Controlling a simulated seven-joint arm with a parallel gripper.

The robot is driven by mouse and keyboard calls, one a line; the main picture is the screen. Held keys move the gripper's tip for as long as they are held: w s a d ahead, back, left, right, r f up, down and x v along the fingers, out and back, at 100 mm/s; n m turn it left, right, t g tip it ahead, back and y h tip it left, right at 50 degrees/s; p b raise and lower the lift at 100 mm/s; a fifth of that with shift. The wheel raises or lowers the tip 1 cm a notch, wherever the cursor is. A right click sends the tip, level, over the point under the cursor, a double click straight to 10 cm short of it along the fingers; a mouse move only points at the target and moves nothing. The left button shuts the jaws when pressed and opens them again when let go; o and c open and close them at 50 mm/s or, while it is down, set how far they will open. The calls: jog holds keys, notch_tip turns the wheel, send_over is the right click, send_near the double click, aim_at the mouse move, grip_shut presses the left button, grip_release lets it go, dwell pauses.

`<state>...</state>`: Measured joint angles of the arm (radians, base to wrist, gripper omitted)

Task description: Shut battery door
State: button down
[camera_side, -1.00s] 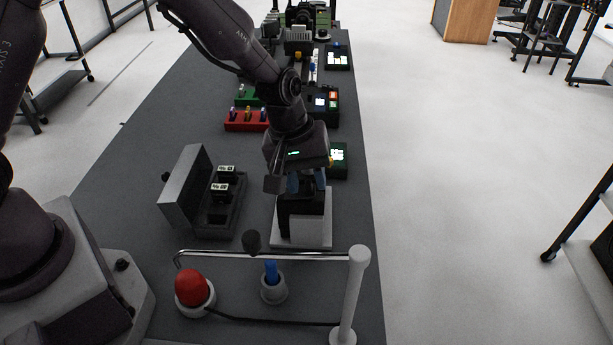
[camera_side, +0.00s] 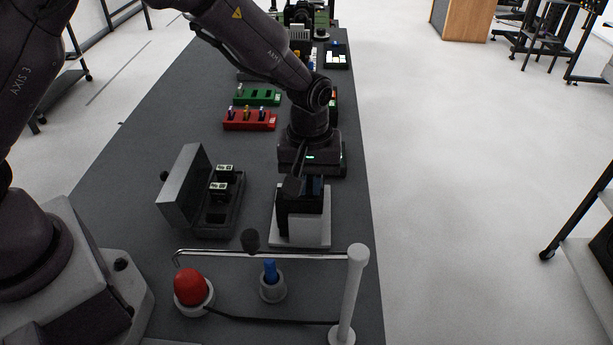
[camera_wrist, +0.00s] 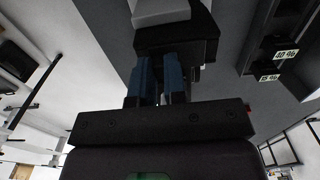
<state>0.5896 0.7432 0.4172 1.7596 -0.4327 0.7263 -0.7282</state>
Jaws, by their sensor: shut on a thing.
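A black battery housing (camera_side: 284,218) stands on a light plate (camera_side: 318,242) near the front right of the table. My gripper (camera_side: 314,186) is above it, with its blue fingers pointing down at the top and far side. In the wrist view, the fingers (camera_wrist: 160,68) are close together against the black housing (camera_wrist: 190,42), with the light plate (camera_wrist: 165,12) beyond. My gripper is shut on a dark part there, seemingly the battery door. The fingers and housing hide most of the door, so its exact angle cannot be told.
An open grey case (camera_side: 183,195) with batteries (camera_side: 221,187) stands to the left. In front are a metal bar on a white post (camera_side: 352,290), a red button (camera_side: 190,287) and a blue-topped knob (camera_side: 270,272). Red (camera_side: 240,122) and green (camera_side: 262,97) racks lie farther back.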

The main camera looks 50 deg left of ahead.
aim_at(311, 185)
dwell(0.3)
jog(key=c, duration=1.2)
grip_release()
jog(key=shift+o, duration=0.2)
notch_tip(311, 185, up, 13)
jog(key=shift+w+d+f, duration=0.1)
